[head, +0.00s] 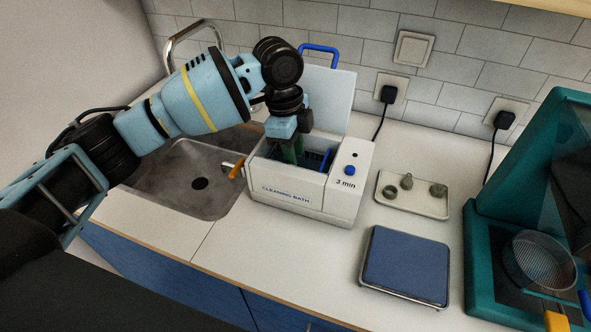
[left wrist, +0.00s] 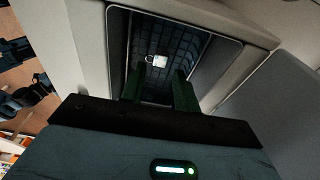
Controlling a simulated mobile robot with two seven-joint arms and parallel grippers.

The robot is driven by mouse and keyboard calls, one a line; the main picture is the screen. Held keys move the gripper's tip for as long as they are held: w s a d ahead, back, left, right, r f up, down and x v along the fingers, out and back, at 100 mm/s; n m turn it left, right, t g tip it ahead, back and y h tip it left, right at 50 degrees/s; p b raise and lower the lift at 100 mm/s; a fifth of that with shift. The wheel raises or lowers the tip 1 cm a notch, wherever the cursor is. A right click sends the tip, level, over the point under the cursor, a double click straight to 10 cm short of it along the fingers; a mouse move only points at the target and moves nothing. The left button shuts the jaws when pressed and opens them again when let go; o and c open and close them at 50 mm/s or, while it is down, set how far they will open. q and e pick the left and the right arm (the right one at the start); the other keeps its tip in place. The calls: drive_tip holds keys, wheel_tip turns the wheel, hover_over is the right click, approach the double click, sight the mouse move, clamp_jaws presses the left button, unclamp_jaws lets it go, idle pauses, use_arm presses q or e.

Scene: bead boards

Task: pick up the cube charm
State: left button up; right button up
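The cube charm (left wrist: 159,61) is a small pale cube with a ring at its left side. In the left wrist view it lies on the dark mesh of the basket (left wrist: 150,38) inside the cleaning bath. My left gripper (left wrist: 158,78) is open, with its two green fingers spread and nothing between them, pointing down toward the charm. In the head view the left gripper (head: 291,156) reaches down into the open cleaning bath (head: 285,193), a white box. The charm is hidden there by the gripper and bath walls. My right gripper is not in view.
The bath's raised lid (head: 330,95) stands behind the gripper. A sink (head: 165,180) lies left. A tray (head: 420,207) with 3 small grey pieces and a blue-topped plate (head: 405,265) lie right. A teal machine (head: 485,235) with a sieve (head: 540,262) stands far right.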

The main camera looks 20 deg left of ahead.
use_arm(q)
drive_tip(key=shift+f, duration=1.8)
clamp_jaws()
wheel_tip(320, 180, up, 10)
